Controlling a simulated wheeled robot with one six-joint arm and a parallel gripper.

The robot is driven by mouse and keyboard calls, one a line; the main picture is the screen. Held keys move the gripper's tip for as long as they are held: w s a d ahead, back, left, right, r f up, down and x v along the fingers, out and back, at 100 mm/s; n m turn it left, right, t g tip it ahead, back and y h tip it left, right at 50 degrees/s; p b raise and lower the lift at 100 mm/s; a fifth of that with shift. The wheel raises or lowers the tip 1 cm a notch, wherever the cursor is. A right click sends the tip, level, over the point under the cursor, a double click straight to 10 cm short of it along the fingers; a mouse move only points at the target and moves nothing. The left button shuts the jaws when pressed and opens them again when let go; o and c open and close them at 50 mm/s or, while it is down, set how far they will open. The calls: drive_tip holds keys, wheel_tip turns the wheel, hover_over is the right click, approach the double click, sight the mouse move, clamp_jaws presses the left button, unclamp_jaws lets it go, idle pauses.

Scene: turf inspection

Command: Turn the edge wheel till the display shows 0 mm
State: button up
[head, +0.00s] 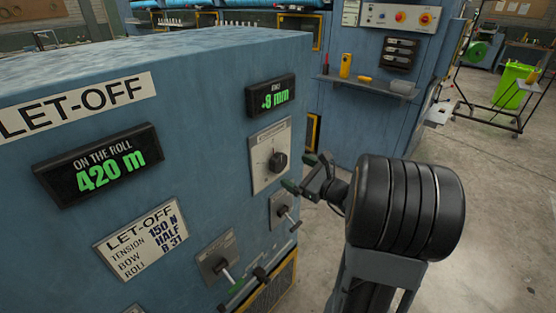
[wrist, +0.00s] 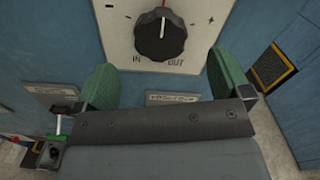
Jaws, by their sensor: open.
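The edge display (head: 270,95) on the blue machine reads 8 mm in green; its small sign looks like a plus. Below it, the edge wheel, a black ribbed knob (head: 277,162), sits on a pale plate. In the wrist view the knob (wrist: 160,40) shows at the top centre, its white line pointing up near a red mark. The plate has minus at left, plus at right, and IN and OUT below. My gripper (head: 302,173) is open and empty, its green fingertips apart. In the wrist view the fingers (wrist: 160,78) lie below the knob, one to each side.
A lever on a small plate (head: 281,210) is just below the wheel. Another lever plate (head: 217,257) with a green-handled bar is lower left. The roll display (head: 100,165) reads 420 m. Concrete floor (head: 470,190) lies open at right.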

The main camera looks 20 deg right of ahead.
sight(281, 164)
drive_tip(key=p+x, duration=0.1)
drive_tip(key=x, duration=0.6)
drive_tip(key=shift+w+a, duration=0.15)
drive_tip(key=shift+w, duration=0.2)
drive_tip(key=c, duration=0.9)
drive_tip(key=shift+f, duration=0.15)
